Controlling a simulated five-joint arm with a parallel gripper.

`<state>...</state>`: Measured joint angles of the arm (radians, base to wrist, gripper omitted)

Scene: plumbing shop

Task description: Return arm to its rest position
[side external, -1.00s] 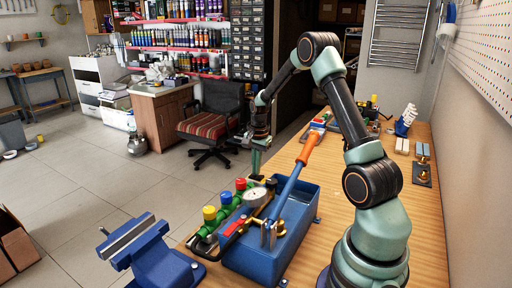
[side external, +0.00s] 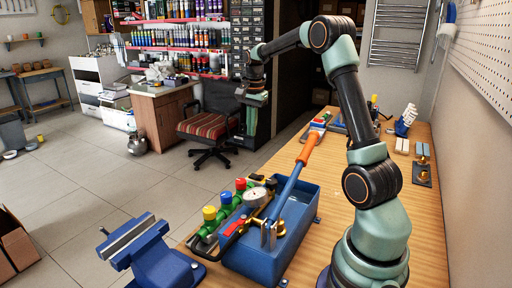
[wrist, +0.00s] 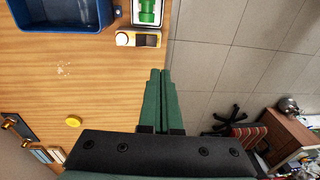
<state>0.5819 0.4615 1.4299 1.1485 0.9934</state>
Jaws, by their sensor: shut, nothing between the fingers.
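My gripper (side external: 253,100) hangs from my raised arm, high and out past the left edge of the wooden bench, in front of the shelving and drawers. In the wrist view its two green fingers (wrist: 160,75) lie together, shut and empty, pointing over the bench edge toward the floor. Nothing touches the fingers. My arm's links rise from the bench at the right and bend over at the top.
The bench (side external: 345,215) holds a blue tank (side external: 262,258) with an orange-handled lever (side external: 308,148), coloured valves (side external: 225,197) and a gauge (side external: 256,197). A blue vise (side external: 150,250) is at the front left. A striped chair (side external: 207,125) stands on the floor beyond the bench.

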